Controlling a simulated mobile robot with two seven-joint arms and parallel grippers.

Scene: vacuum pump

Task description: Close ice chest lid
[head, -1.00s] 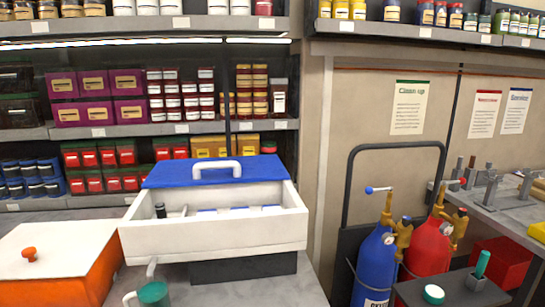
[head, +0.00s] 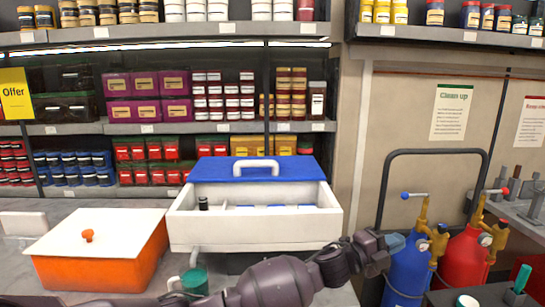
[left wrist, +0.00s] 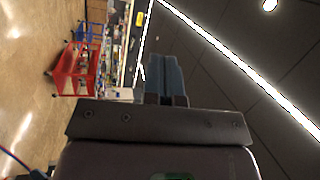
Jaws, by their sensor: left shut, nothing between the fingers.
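The white ice chest (head: 255,228) stands on the counter in the middle of the head view. Its blue lid (head: 258,172) with a white handle stands open at the chest's back edge. A dark bottle and several blue-topped items show inside. My left arm crosses in front from the bottom left. My left gripper (head: 396,243) is shut and empty, right of the chest and apart from it, in front of the blue cylinder. In the left wrist view its fingers (left wrist: 166,78) are together. My right gripper is not in view.
An orange box with a white lid (head: 98,240) stands left of the chest. A green cup (head: 195,281) stands before the chest, partly hidden by my arm. Blue (head: 405,275) and red (head: 466,258) gas cylinders stand at the right. Stocked shelves (head: 220,127) rise behind.

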